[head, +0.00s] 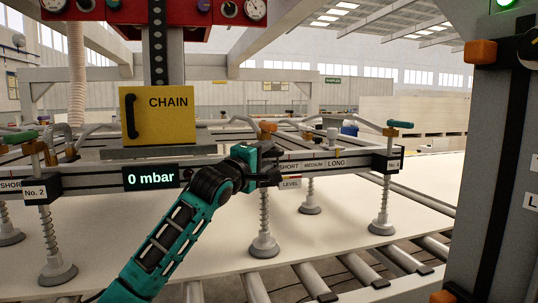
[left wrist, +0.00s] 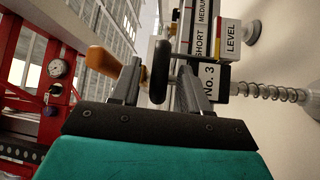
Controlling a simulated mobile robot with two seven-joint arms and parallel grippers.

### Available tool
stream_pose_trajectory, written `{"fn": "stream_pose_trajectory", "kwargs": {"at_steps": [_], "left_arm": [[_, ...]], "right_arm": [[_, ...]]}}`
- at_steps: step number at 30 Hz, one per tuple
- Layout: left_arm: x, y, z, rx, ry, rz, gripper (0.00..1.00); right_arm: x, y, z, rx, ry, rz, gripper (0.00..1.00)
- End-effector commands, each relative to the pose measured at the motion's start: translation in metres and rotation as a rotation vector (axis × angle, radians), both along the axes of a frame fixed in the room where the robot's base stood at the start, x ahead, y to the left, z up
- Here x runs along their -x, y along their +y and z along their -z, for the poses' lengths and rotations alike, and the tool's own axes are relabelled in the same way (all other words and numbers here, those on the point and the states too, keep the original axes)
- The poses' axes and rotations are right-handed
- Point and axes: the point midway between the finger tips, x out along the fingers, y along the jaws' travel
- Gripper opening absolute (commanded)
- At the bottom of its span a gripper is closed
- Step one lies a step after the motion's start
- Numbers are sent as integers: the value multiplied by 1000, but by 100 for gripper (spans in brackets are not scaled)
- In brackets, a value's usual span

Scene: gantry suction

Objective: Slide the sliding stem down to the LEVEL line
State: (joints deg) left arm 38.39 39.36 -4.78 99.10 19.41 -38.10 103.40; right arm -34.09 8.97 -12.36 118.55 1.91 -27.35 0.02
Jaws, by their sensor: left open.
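The No. 3 stem, with a coiled spring (head: 264,212) and a suction cup (head: 264,246), hangs from the beam and has an orange handle (head: 268,127) on top. In the left wrist view its spring (left wrist: 268,92) runs right and the orange handle (left wrist: 103,60) is at left. The white LEVEL label (head: 290,183) is just right of my left gripper (head: 270,168); it also shows in the wrist view (left wrist: 231,38). My left gripper (left wrist: 158,82) is open, with a dark rounded piece (left wrist: 160,68) between its fingers; contact is unclear. My gripper hides the stem's middle. My right gripper is not in view.
A yellow CHAIN box (head: 158,115) and a 0 mbar display (head: 151,177) sit left of my gripper. Other stems with springs (head: 384,205) stand along the beam. A pale board (head: 190,240) lies below, over rollers (head: 355,268). A grey post (head: 490,150) stands right.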

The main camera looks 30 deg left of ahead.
Motion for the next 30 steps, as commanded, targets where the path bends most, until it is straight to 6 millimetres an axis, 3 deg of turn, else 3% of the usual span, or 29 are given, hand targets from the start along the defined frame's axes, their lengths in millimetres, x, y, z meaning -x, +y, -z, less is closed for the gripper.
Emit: {"fn": "stream_pose_trajectory", "kwargs": {"at_steps": [6, 17, 30], "left_arm": [[-18, 1, -2, 1, 0, 0, 46], [-21, 1, -2, 0, 0, 1, 46], [-21, 1, -2, 0, 0, 1, 4]], "right_arm": [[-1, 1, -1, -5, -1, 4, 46], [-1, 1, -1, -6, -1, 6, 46], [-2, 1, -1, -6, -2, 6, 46]]}}
